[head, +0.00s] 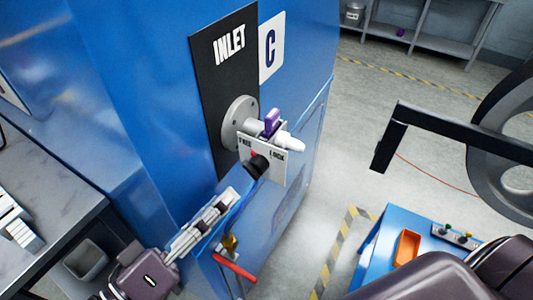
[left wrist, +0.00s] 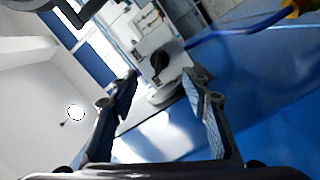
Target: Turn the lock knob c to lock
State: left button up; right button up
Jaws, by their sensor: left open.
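The lock knob c is a small black knob (head: 259,166) on a pale plate (head: 276,172) marked FREE at left and LOCK at right, below the letter C sign (head: 271,47). A small red mark shows by the knob; I cannot tell its exact setting. My left gripper (head: 226,203) is open and empty, below and left of the knob, with its fingers pointing up toward it. In the left wrist view the black knob (left wrist: 159,61) shows ahead, between and beyond the open fingertips (left wrist: 163,80), apart from them. My right gripper is not in view.
A purple lever (head: 272,122) and white pipe end (head: 290,142) stick out just above the knob. A red handle (head: 234,267) is below. The blue cabinet (head: 150,100) is close behind. A grey bench (head: 45,215) stands left, a blue table with an orange tray (head: 408,247) right.

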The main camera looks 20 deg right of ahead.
aim_at(249, 173)
pick_arm(q)
jog(key=x, duration=0.2)
jog(key=p+x, duration=0.1)
jog(key=x, duration=0.2)
jog(key=shift+r, duration=0.2)
jog(key=x, duration=0.2)
jog(key=shift+w+d+f, duration=0.15)
jog(key=shift+d, duration=0.1)
jog(key=shift+w+d, duration=0.15)
jog(key=shift+d, duration=0.15)
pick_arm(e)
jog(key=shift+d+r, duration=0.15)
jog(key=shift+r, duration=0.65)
pick_arm(q)
jog(key=shift+d, duration=0.1)
